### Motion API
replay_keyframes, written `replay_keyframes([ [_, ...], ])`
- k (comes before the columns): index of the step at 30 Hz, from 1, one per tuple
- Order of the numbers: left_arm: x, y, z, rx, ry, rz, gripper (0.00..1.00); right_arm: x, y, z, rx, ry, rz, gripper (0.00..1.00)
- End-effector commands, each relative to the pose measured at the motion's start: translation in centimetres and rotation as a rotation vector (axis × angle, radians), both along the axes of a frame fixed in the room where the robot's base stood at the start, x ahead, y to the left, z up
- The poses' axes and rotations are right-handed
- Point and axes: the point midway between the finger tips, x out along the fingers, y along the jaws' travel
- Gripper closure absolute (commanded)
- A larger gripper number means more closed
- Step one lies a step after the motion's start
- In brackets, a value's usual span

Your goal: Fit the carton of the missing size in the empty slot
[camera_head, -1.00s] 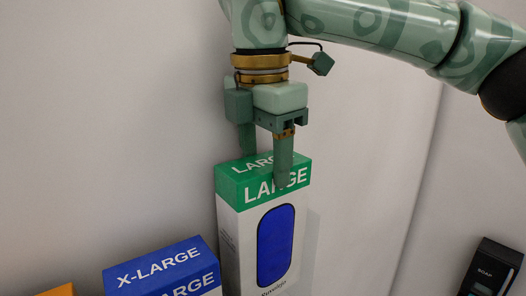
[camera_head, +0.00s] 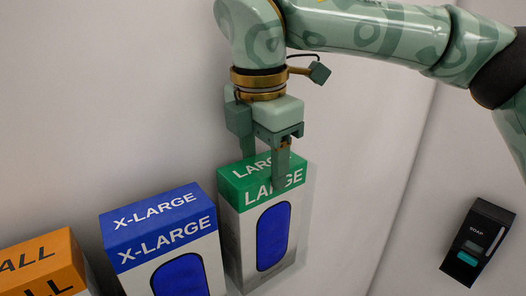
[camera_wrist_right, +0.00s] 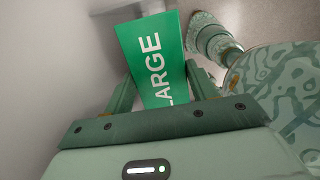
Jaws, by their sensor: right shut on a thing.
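A white carton with a green top marked LARGE (camera_head: 265,232) and a blue oval on its front is in the middle of the head view. My right gripper (camera_head: 265,170) comes down from above and is shut on this carton near its top, one finger in front and one behind. In the right wrist view the green LARGE face (camera_wrist_right: 154,60) lies between the two fingers. The carton is upright, and its bottom is not clear in view. The empty slot is not visible. My left gripper is not in view.
A blue-topped X-LARGE carton (camera_head: 160,235) stands just left of the held carton. An orange-topped carton (camera_head: 42,262), its label partly cut off, is at the far left. A plain pale wall is behind.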

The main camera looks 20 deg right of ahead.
Motion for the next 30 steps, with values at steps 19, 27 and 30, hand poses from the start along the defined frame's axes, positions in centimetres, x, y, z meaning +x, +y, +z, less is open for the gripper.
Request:
replay_keyframes([
  [19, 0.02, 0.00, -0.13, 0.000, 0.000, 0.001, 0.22, 0.06, 0.02, -0.16, 0.002, -0.005, 0.001, 0.18],
  [27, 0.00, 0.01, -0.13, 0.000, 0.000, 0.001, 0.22, 0.04, 0.01, -0.23, 0.000, -0.002, 0.002, 0.18],
  [30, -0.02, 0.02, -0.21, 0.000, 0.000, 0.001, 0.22, 0.04, 0.04, 0.03, 0.000, -0.003, 0.001, 0.18],
])
